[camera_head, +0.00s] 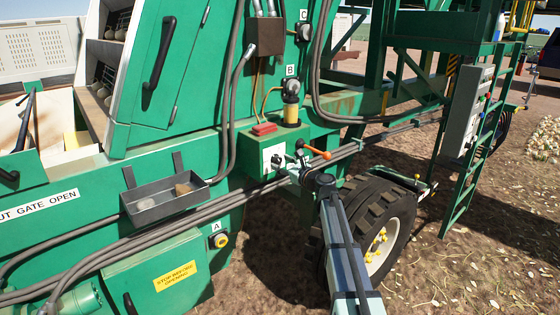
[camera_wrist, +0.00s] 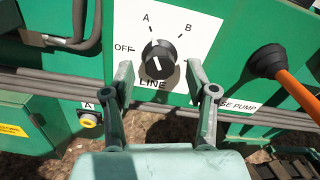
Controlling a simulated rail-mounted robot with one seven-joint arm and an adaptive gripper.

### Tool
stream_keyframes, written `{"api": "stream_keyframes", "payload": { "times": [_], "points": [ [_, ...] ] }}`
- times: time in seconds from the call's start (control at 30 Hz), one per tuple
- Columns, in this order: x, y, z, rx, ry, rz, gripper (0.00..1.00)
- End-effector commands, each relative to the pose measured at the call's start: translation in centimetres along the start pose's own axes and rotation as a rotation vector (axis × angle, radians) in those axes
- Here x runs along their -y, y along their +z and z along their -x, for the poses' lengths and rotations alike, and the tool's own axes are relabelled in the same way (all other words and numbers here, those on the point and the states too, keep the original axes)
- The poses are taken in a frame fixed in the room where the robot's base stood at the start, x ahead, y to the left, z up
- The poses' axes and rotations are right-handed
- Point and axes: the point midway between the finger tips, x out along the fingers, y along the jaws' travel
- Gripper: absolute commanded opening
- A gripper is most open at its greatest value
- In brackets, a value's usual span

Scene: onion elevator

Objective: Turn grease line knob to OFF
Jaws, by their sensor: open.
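The black grease line knob (camera_wrist: 160,58) sits on a white label plate (camera_wrist: 188,30) in the wrist view, with OFF at its left, A at upper left, B at upper right and LINE below. A short pale mark shows on the knob's face; I cannot tell for sure which position it indicates. My gripper (camera_wrist: 161,78) is open, one finger at the lower left of the knob and one at the lower right, with gaps to both sides. In the head view my gripper (camera_head: 300,168) is in front of the green box with the white plate (camera_head: 268,157), and its fingers are hard to make out.
An orange-handled lever (camera_wrist: 292,90) with a black base stands right of the knob, beside a pump label. Grey hoses (camera_wrist: 50,83) run below the plate. In the head view, a grey tray (camera_head: 155,206) is at left and a tyre (camera_head: 375,225) is below right.

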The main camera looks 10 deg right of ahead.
Motion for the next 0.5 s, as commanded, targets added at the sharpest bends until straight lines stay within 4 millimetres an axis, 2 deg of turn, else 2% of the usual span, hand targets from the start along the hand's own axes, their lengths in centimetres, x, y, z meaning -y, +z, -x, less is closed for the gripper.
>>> {"api": "stream_keyframes", "payload": {
  "times": [0.03, 0.2, 0.5],
  "points": [
    [0.12, 0.06, -0.69, 0.000, 0.000, 0.000, 0.57],
    [0.01, 0.02, -1.54, 0.000, -0.001, 0.000, 0.57],
    [-0.03, 0.00, -1.60, 0.000, -0.001, 0.000, 0.57]
  ]
}}
